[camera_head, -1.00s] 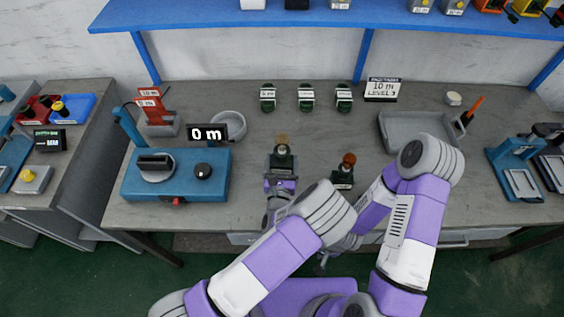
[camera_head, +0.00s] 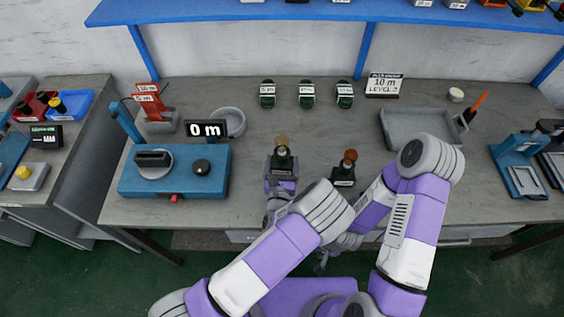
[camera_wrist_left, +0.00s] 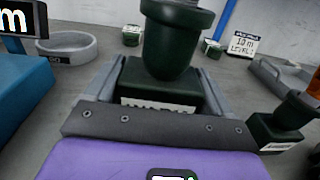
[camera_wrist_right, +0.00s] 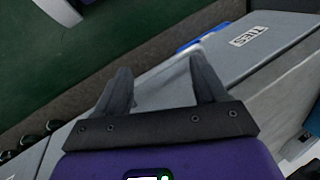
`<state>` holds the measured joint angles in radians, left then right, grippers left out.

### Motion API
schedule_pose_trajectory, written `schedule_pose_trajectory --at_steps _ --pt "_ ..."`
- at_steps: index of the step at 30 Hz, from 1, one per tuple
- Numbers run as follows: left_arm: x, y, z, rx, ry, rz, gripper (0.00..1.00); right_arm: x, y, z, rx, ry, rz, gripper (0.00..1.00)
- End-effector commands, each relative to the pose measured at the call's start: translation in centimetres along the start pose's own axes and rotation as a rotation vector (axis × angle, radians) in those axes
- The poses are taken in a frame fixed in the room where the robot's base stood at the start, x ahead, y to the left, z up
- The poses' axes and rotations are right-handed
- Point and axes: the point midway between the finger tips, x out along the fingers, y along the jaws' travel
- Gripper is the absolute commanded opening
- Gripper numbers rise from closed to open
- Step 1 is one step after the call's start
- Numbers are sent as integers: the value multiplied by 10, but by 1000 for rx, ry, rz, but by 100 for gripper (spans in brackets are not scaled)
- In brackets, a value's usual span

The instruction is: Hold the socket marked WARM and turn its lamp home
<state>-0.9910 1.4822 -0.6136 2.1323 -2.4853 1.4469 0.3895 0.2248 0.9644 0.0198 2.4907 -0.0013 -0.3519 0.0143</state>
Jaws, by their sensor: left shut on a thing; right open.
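My left gripper (camera_wrist_left: 160,95) is shut on the base of a dark green socket (camera_wrist_left: 168,40); its front label is partly hidden by the gripper and looks like WARM. In the head view this socket (camera_head: 282,163) stands upright on the bench with a pale tan lamp (camera_head: 282,143) on top. A second dark green socket (camera_head: 344,176) with a brown-orange lamp (camera_head: 350,156) stands to its right, apart from it; its label is too small to read. My right gripper (camera_wrist_right: 160,88) is open and empty, low by the bench front, mostly hidden behind my arms in the head view.
Several small green sockets (camera_head: 306,95) stand at the back near a level sign (camera_head: 384,86). A blue machine (camera_head: 175,172) and a round grey dish (camera_head: 230,121) are on the left. A grey tray (camera_head: 412,128) is on the right.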

Motion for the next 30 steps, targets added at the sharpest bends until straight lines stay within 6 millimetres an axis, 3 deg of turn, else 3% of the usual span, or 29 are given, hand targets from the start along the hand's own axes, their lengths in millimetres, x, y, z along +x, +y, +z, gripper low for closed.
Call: schedule_pose_trajectory --at_steps 30 --pt "0 0 -52 0 -1 0 54 33 12 -2 0 0 0 71"
